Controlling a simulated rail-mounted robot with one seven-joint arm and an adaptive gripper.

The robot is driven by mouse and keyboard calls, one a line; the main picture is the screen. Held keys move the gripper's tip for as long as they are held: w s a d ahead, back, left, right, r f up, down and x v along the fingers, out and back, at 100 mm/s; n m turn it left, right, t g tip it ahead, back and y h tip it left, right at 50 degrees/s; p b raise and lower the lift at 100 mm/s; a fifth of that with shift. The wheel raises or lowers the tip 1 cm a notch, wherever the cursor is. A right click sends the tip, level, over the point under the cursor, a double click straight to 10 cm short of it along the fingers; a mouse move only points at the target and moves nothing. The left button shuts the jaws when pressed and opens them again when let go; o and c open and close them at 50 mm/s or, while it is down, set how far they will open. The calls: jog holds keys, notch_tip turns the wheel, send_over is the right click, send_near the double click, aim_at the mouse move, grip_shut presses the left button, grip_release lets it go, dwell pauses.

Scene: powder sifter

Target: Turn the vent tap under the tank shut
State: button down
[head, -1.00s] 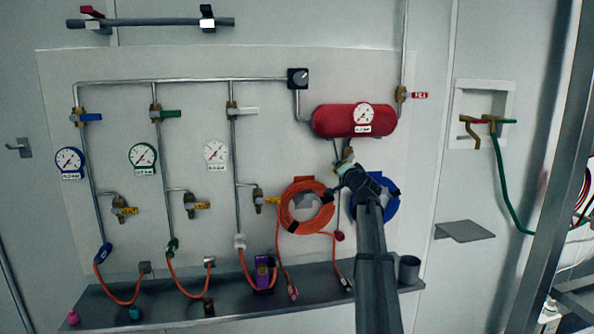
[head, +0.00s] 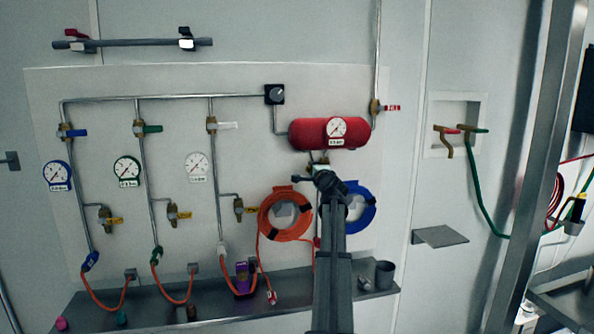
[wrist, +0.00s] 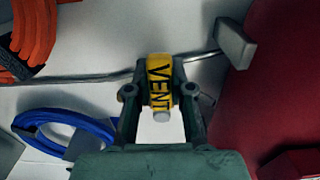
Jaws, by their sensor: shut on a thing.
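The red tank (head: 305,134) with a round gauge is mounted on the wall panel. It fills the right side of the wrist view (wrist: 285,70). The vent tap's yellow handle (wrist: 159,80), marked VENT, lies between the two fingers of my gripper (head: 318,168), which is shut on it just under the tank. In the wrist view, the handle appears crosswise to the thin pipe (wrist: 90,78). In the head view, my gripper and arm mostly hide the tap.
An orange hose coil (head: 268,220) and a blue coil (head: 365,213) hang just below, on either side of my arm. A steel shelf (head: 205,308) runs beneath, with a dark cup (head: 385,275). Several gauges and valves are at left.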

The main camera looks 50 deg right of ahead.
jog(key=shift+r, duration=0.1)
dwell(0.3)
jog(key=c, duration=1)
grip_release()
jog(key=shift+s, duration=0.1)
jog(key=v, duration=1.2)
